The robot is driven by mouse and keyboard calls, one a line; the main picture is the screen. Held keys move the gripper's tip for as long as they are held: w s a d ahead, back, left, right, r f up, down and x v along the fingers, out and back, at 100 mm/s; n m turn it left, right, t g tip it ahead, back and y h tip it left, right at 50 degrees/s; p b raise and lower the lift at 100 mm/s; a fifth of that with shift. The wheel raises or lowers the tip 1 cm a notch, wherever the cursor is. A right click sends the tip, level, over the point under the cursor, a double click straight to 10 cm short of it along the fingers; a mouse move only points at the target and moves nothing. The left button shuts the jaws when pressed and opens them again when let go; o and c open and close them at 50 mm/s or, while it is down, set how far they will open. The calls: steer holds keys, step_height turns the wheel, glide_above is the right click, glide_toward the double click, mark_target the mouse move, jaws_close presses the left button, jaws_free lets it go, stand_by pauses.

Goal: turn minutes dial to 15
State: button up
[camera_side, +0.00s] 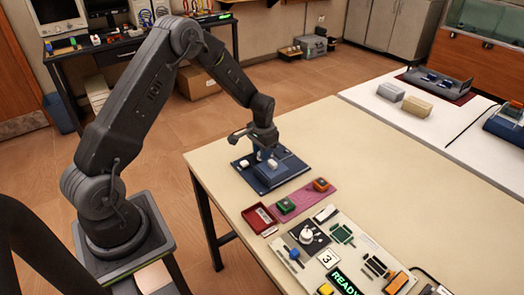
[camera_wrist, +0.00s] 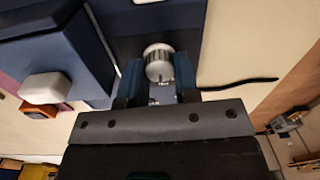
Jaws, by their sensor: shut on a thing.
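The dial (camera_wrist: 158,62) is a pale, ridged round knob in the wrist view. It sits between the two blue fingers of my gripper (camera_wrist: 158,80), which is shut on it. The markings by the knob are too small to read, so I cannot tell its setting. In the side view my gripper (camera_side: 264,150) is low over a dark blue panel (camera_side: 262,187) on the table, and its fingers partly hide what they hold.
A blue block with a white button (camera_wrist: 45,86) stands left of my gripper in the wrist view. A red tray (camera_side: 260,218), a green-topped block (camera_side: 286,206), an orange block (camera_side: 321,184) and a white control board (camera_side: 325,232) lie nearer the camera. The table's right part is clear.

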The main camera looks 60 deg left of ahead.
steer(key=shift+m, duration=0.8)
steer(key=o, duration=0.9)
steer(key=shift+o, duration=0.2)
step_height(320, 180, up, 14)
steer(key=shift+d, duration=0.2)
